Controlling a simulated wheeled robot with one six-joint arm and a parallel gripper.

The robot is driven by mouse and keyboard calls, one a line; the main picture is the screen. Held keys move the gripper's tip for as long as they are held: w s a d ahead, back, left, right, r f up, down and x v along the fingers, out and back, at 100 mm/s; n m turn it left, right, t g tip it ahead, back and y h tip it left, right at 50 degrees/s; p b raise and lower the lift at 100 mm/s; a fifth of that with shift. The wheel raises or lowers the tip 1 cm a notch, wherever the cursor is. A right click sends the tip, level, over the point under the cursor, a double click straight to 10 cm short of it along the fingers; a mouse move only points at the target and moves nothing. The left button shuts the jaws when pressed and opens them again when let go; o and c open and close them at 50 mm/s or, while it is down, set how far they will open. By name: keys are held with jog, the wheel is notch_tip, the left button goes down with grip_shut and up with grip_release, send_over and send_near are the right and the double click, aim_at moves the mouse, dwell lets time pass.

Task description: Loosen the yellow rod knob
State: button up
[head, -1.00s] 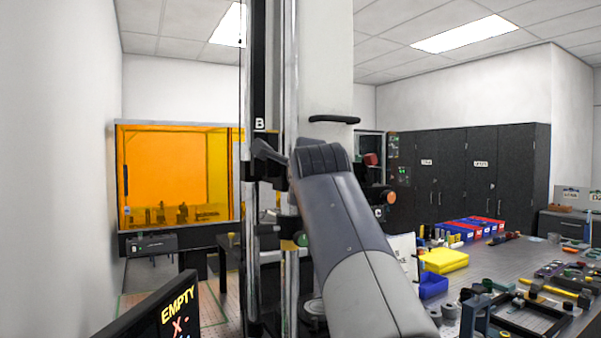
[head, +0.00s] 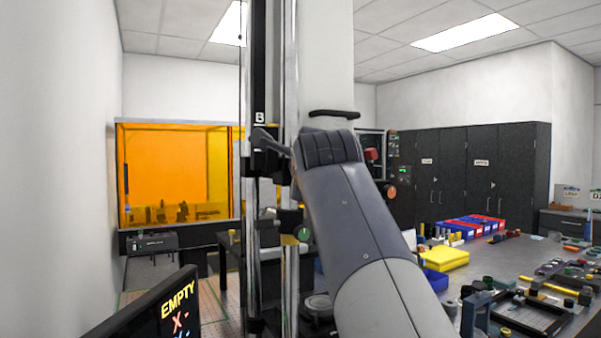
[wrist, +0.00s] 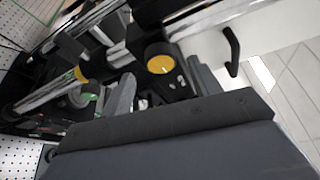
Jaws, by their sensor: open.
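My gripper (wrist: 163,76) is open, with one grey finger on each side of the knob in the picture. Whether the fingers reach the knob's depth or touch it, I cannot tell.
A tall column with upright chrome rods (head: 291,150) stands just left of my arm. A black handle (wrist: 231,51) projects at the upper right in the wrist view. A screen reading EMPTY (head: 165,310) is at lower left. A cluttered bench (head: 505,262) lies at right.

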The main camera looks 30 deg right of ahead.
jog(key=b+v, duration=0.1)
jog(key=v, duration=0.6)
jog(key=p+x, duration=0.2)
jog(key=x, duration=0.8)
jog(key=shift+w, duration=0.35)
jog(key=shift+d, duration=0.1)
